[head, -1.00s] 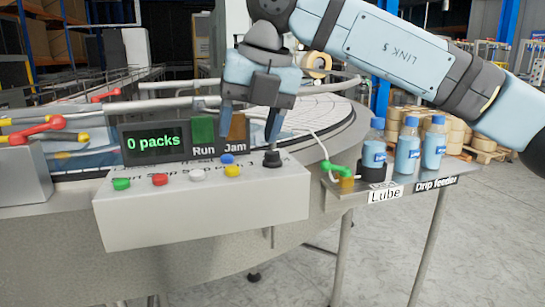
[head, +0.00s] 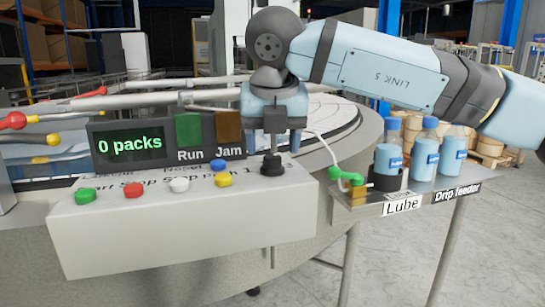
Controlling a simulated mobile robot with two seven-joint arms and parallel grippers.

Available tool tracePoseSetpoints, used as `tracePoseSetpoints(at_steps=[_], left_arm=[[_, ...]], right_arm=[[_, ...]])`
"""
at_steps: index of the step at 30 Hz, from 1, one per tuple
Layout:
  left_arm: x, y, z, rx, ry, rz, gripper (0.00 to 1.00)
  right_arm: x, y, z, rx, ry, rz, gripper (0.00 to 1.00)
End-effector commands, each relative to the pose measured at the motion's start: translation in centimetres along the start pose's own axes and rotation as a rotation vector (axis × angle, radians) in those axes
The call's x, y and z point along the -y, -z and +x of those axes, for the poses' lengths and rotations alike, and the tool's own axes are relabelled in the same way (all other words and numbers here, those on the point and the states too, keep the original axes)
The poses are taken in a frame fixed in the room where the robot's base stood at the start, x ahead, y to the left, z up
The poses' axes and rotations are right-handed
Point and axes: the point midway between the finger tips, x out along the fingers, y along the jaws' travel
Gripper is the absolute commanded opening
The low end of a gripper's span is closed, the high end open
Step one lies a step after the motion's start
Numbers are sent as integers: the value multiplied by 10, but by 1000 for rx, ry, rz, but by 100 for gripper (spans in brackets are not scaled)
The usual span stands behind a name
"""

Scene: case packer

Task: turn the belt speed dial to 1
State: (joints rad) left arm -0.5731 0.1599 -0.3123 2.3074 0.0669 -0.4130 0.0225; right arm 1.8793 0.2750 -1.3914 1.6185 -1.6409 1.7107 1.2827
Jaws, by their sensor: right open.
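The belt speed dial (head: 272,164) is a small black knob on the right end of the top of the white control box (head: 180,228). My right gripper (head: 273,142) is directly above the dial, pointing down. Its jaws are open, with a finger to each side of the dial's upper part; I cannot tell whether they touch it. The lettering on the box top is partly legible and includes a "1" close to the dial. The dial's pointer setting cannot be read. My left gripper is out of view.
Green (head: 85,195), red (head: 134,190), white (head: 179,185) and yellow (head: 222,180) buttons line the box top. A display (head: 130,144) reads "0 packs", beside Run (head: 189,130) and Jam (head: 229,127) panels. Several blue-liquid bottles (head: 424,155) stand on a shelf at right.

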Motion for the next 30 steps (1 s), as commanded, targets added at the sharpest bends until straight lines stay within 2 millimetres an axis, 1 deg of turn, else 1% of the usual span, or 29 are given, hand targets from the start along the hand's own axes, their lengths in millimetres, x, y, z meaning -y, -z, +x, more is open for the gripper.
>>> tracePoseSetpoints(at_steps=[1, 6, 16, 17, 18, 20, 21, 23, 30], left_arm=[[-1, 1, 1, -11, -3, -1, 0], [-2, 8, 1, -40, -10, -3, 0], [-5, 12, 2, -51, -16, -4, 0], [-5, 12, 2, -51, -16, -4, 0], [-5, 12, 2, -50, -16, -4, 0], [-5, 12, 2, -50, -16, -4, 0], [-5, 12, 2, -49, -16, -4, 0], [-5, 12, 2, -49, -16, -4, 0], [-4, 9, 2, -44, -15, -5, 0]], right_arm=[[0, 1, 10, -3, 1, 0, 60], [0, 0, 24, 0, 0, 1, 60], [0, 0, 27, 0, 0, 0, 60], [0, 0, 27, 0, -1, 0, 57], [0, 0, 27, 0, 0, 1, 48], [0, 0, 27, 0, -1, 0, 35], [0, 0, 27, 0, -1, 0, 25], [0, 0, 27, -1, -1, 0, 12], [0, 0, 27, -1, -5, -9, 11]])
